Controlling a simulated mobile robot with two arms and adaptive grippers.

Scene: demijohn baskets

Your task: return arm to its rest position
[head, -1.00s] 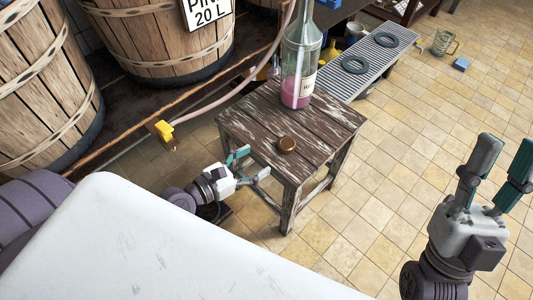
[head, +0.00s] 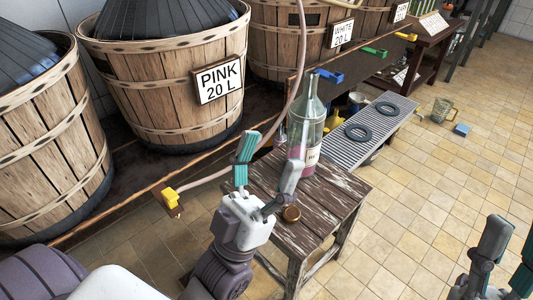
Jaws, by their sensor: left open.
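My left gripper (head: 270,155) is raised in front of the wooden stool, fingers pointing up and spread apart, with nothing between them. It covers the left part of the stool top. My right gripper (head: 513,238) is at the lower right edge, partly cut off by the frame. Its fingers are apart and empty, over the tiled floor. A clear glass bottle (head: 308,125) with pink liquid low inside stands upright at the back of the worn stool (head: 335,190). The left gripper's grey finger overlaps its lower left side in the picture.
Wooden vats stand along the left and back, one with a "PINK 20 L" sign (head: 218,84). A pale hose (head: 270,134) runs from a yellow fitting (head: 171,196) up past the bottle. A grated bench (head: 377,127) with two dark rings stands behind.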

